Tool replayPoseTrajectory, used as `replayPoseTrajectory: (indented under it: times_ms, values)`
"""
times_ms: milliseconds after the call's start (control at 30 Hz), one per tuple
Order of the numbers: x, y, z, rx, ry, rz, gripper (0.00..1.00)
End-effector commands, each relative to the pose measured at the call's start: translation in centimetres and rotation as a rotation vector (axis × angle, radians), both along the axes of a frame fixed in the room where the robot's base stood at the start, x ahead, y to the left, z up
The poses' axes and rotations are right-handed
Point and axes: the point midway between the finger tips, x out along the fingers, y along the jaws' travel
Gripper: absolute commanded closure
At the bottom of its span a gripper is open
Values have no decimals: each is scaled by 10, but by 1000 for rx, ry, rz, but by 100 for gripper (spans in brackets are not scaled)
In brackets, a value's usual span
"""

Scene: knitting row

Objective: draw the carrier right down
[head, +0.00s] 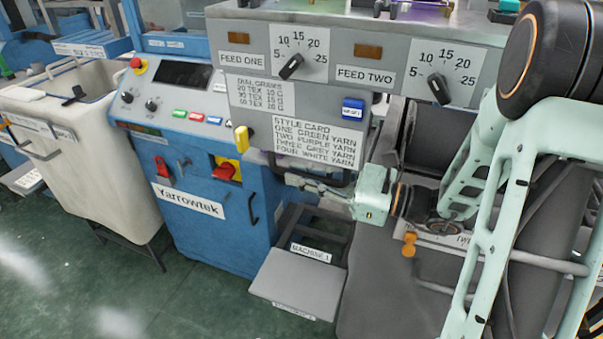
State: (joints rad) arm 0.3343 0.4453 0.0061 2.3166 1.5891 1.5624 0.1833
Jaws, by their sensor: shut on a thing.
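A grey panel unit (313,88) hangs in the upper middle of the head view and looks to be the carrier. It bears the FEED ONE and FEED TWO dials, a dial-grams label and a style card (317,136). A dark bar handle (272,164) runs along under its lower edge. My gripper (300,180) reaches in from the right at this handle, and its fingers are shut on it. The fingertips are small and partly hidden by the bar, so the exact grip is hard to see.
Below is a grey step-like plate (297,284) marked MACHINE 1, with open space above it. A blue Yarrowtek cabinet (205,235) with a red switch and yellow lever stands left. A pale bin (90,150) is farther left. An orange knob (409,244) sits below my wrist.

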Motion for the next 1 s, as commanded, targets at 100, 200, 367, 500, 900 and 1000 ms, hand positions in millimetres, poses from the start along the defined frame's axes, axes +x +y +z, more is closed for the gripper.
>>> replayPoseTrajectory:
  times_ms: [100,200,367,500,900,1000]
  values:
    - [-2,0,-5,-8,8,1,100]
    - [-2,0,-4,-8,8,1,100]
    - [-2,0,-4,-7,7,2,80]
    - [-1,0,-2,-5,5,1,71]
    - [-5,-17,-1,-2,1,-3,71]
    - [-12,-37,-1,-3,2,-5,71]
